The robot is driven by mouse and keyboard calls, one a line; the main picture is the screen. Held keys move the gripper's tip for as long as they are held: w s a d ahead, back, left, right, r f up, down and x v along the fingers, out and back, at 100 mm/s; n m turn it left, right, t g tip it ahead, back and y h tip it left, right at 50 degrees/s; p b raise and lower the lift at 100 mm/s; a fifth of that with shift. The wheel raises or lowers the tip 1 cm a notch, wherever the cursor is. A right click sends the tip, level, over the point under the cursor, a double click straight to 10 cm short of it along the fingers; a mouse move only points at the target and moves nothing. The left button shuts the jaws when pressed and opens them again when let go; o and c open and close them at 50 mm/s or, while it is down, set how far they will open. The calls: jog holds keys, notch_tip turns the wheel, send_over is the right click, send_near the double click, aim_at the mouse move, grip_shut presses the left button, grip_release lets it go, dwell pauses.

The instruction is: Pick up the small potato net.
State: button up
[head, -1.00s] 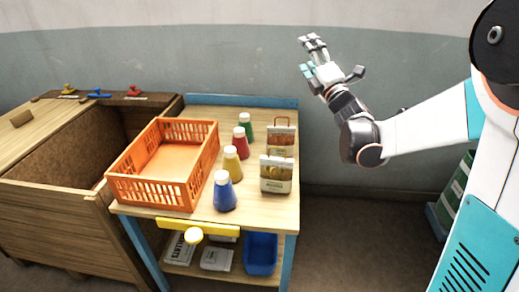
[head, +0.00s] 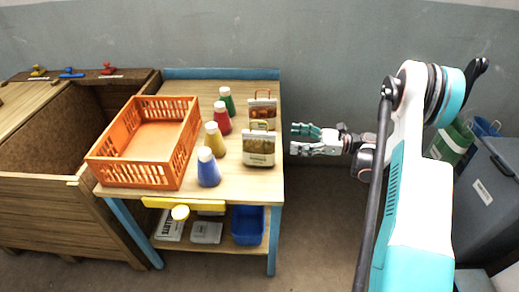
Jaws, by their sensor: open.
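Two small packs with pale labels and brown contents stand upright on the right side of the wooden table. The front pack (head: 258,149) has a white and green label. The back pack (head: 262,113) has an orange loop handle on top. I cannot tell from this view which one is the small potato net. My gripper (head: 297,139) is open and empty, its fingers pointing left. It is just beyond the table's right edge in the picture, to the right of the packs and apart from them.
A blue bin (head: 248,226) sits on the lower shelf. A grey container (head: 490,190) stands at right.

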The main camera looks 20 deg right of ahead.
aim_at(274, 139)
jog(key=x, duration=0.2)
jog(key=b+x, duration=0.1)
jog(key=x, duration=0.2)
jog(key=f+b+x, duration=0.1)
jog(key=x, duration=0.2)
jog(key=shift+s+a, duration=0.15)
jog(key=shift+a, duration=0.05)
jog(key=b+x, duration=0.2)
jog(key=x, duration=0.2)
jog(key=shift+a+f, duration=0.15)
jog(key=shift+a, duration=0.05)
jog(key=shift+w+a, duration=0.35)
jog(key=shift+a, duration=0.1)
jog(key=shift+c, duration=0.6)
grip_shut()
